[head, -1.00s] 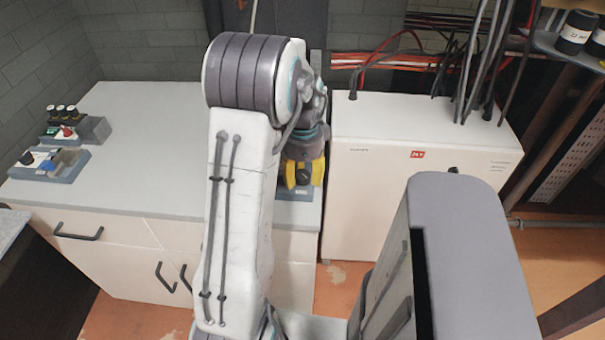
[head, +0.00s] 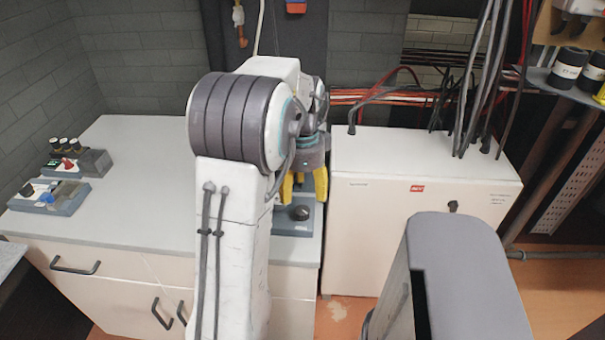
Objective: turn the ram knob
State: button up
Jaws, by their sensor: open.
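A black round knob (head: 300,212) sits on a blue-grey control panel (head: 285,228) at the right front end of the counter. I cannot read its label, so I cannot tell for sure that it is the ram knob. My gripper (head: 303,187) has yellow fingers, spread apart and empty. It is just above and behind the knob in the picture, and the knob shows clear in front of the fingertips. My arm hides the left part of this panel.
Two other control units stand at the counter's left: one with a dark knob (head: 27,189), one with a red knob (head: 69,164). A white cabinet (head: 420,190) stands right of the counter (head: 150,210). Cables (head: 480,80) hang above it. The counter's middle is clear.

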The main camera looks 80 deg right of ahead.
aim_at(304, 206)
jog(key=shift+r, duration=2.5)
jog(key=f+n, duration=0.1)
jog(key=n, duration=0.2)
jog(key=f+n, duration=0.1)
jog(key=n, duration=0.2)
jog(key=f+n, duration=0.2)
jog(key=n, duration=0.1)
jog(key=shift+a, duration=0.35)
jog(key=w+a+n, duration=0.6)
jog(key=w+a, duration=0.1)
jog(key=a, duration=0.2)
jog(key=w+a+n, duration=0.5)
jog(key=w+a, duration=0.2)
jog(key=a, duration=0.3)
jog(key=w+a+r+n+t, duration=0.1)
jog(key=w+a+r+n, duration=0.1)
jog(key=a+n, duration=0.4)
jog(key=w+a+r+n+t+p, duration=0.1)
jog(key=w+a+n, duration=0.4)
jog(key=a, duration=0.9)
jog(key=shift+a+r+n+t, duration=0.15)
jog(key=shift+r+n+t, duration=0.6)
jog(key=shift+n, duration=0.25)
